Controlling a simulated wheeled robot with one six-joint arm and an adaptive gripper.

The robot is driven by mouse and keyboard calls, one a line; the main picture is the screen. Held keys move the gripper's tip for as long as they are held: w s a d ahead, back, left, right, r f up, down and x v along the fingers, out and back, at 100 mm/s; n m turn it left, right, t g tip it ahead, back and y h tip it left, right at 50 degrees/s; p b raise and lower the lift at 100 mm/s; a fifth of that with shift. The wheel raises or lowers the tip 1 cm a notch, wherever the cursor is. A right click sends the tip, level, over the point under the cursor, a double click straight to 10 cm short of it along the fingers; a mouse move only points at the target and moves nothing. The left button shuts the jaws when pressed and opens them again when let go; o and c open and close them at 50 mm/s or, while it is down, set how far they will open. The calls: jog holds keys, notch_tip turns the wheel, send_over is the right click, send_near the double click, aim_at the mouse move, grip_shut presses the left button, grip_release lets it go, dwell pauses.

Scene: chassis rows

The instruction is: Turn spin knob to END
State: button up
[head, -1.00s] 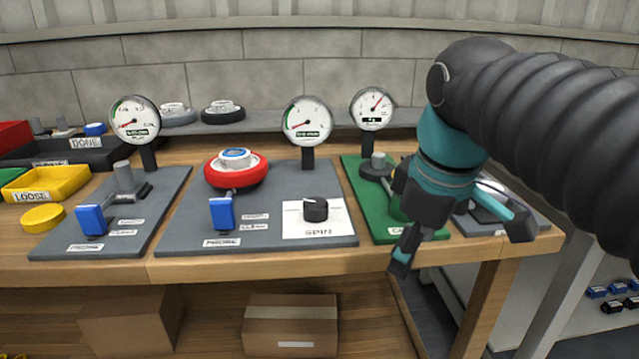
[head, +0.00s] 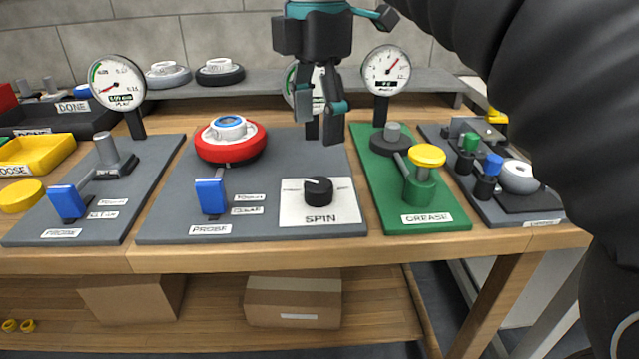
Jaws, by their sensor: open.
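The spin knob (head: 319,191) is a black round knob with a white pointer line, on a white plate (head: 346,212) labelled SPIN. Its pointer aims toward the upper left. The plate sits at the front right of a grey panel (head: 165,220). My gripper (head: 322,112) is open and empty, with its fingers pointing down. In the picture it is above the knob, apart from it, and covers part of the gauge (head: 291,89) behind. No END mark is readable.
A red wheel (head: 247,150) and a blue PROBE lever (head: 210,197) stand left of the knob. A green GREASE panel (head: 386,195) with a yellow-topped button (head: 428,156) is to the right. Gauges (head: 117,84) stand behind. Cardboard boxes (head: 294,299) lie below the bench.

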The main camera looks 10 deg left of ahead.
aim_at(318, 183)
notch_tip(318, 183, down, 10)
jog(key=shift+r+b, duration=0.1)
jog(key=shift+b, duration=0.95)
jog(key=c, duration=1.1)
